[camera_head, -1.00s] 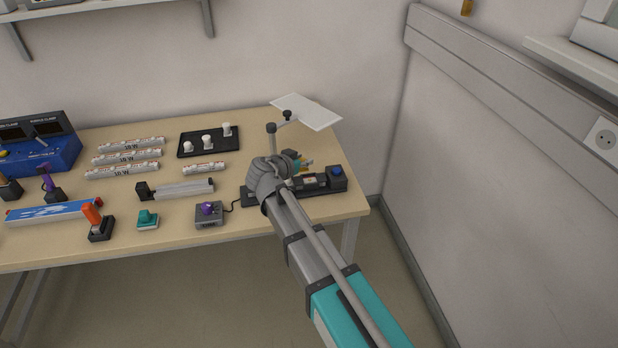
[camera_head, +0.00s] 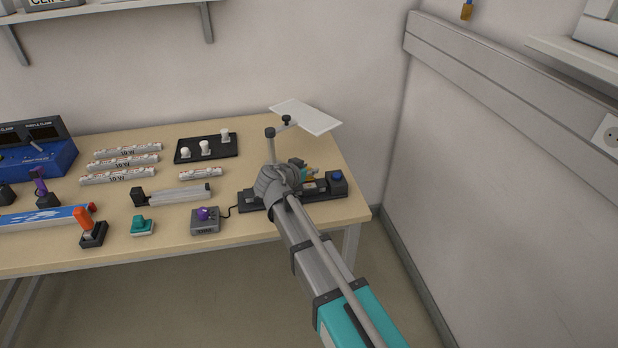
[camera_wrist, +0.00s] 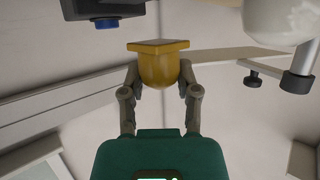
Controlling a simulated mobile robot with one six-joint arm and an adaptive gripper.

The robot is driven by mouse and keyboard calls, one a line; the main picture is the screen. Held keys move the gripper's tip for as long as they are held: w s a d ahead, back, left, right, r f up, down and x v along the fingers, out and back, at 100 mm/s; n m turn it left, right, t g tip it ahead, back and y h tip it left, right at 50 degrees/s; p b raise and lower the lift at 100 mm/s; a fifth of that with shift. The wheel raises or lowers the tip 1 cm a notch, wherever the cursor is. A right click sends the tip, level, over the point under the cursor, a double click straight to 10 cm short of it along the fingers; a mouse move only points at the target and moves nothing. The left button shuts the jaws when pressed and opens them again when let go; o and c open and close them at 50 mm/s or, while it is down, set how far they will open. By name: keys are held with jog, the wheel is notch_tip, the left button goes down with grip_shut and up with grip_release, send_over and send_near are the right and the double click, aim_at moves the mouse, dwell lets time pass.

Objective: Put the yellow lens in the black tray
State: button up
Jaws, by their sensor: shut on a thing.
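The yellow lens (camera_wrist: 163,68) is a rounded yellow piece with a flat square flange, seen close in the wrist view. My gripper (camera_wrist: 160,84) is shut on it, one finger on each side. In the head view my gripper (camera_head: 310,173) is above the black device at the table's right end, and only a small bit of yellow shows there, partly hidden by my wrist. The black tray (camera_head: 222,150) lies at the back middle of the table, left of my gripper and apart from it. Several white bulb-like pieces stand in it.
A black device with a blue button (camera_head: 337,178) lies below my gripper. A white panel (camera_head: 306,116) on a post stands behind it. A short white tube (camera_head: 200,174) lies in front of the tray. A grey box with a purple knob (camera_head: 206,219) stands nearer the front edge.

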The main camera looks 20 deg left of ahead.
aim_at(309, 177)
jog(key=shift+w+f+b, duration=0.35)
jog(key=shift+f+b, duration=0.25)
jog(key=shift+f, duration=0.15)
jog(key=shift+f+b, duration=1)
jog(key=shift+d, duration=0.1)
jog(key=shift+f, duration=0.25)
jog(key=o, duration=0.9)
jog(key=shift+r, duration=0.1)
jog(key=shift+c, duration=0.2)
jog(key=shift+s, duration=0.1)
jog(key=p+v, duration=0.4)
jog(key=v, duration=0.9)
jog(key=shift+s+p, duration=0.35)
jog(key=shift+p, duration=0.05)
jog(key=shift+a, duration=0.2)
